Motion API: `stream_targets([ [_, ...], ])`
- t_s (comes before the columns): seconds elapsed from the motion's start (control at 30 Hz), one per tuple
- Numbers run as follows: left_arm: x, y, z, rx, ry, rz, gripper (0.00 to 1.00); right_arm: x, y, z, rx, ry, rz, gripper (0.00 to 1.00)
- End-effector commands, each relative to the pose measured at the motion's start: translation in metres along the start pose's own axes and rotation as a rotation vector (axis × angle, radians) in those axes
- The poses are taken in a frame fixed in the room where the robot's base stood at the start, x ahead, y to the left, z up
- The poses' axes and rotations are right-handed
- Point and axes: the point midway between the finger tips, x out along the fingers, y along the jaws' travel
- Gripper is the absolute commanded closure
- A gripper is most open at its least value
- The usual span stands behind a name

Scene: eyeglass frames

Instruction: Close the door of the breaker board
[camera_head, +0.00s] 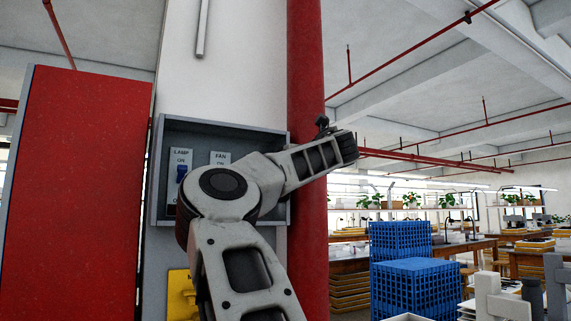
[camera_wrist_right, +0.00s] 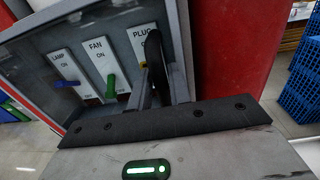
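The breaker board is an open grey box (camera_head: 157,165) on the white pillar. Inside are a LAMP switch with a blue lever (camera_head: 181,172) and a FAN plate (camera_head: 220,158). The wrist view also shows the green FAN lever (camera_wrist_right: 111,88) and the PLUG plate (camera_wrist_right: 143,40). I cannot clearly make out the board's door in either view. My right gripper (camera_wrist_right: 156,50) has its fingers close together, seemingly shut and empty, in front of the PLUG plate. They partly hide that plate. In the head view my arm covers the box's lower right and hides this gripper. My left gripper is out of view.
A large red panel (camera_head: 75,190) stands left of the box; I cannot tell if it belongs to the board. A red column (camera_head: 305,60) rises close on the right. Blue crates (camera_head: 415,287) and workbenches stand farther right. A yellow object (camera_head: 181,296) is below the box.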

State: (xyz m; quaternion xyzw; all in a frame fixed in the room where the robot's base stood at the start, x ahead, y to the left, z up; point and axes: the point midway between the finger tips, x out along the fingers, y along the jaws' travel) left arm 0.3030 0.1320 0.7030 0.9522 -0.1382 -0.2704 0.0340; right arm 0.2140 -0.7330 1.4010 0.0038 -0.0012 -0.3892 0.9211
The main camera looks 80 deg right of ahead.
Motion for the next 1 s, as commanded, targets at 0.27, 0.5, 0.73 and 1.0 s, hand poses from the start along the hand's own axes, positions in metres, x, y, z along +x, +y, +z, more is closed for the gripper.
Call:
stream_targets([
  [0.27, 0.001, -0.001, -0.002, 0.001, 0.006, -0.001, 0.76, -0.002, 0.0, 0.0, -0.001, -0.001, -0.001, 0.81],
  [0.5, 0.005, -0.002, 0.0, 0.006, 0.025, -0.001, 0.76, -0.033, 0.0, -0.002, 0.0, -0.005, -0.002, 0.81],
  [0.73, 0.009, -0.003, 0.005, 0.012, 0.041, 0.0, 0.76, -0.09, 0.0, -0.002, 0.0, -0.007, -0.002, 0.81],
  [1.0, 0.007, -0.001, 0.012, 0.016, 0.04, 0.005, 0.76, -0.142, 0.0, -0.001, 0.0, -0.004, 0.0, 0.81],
])
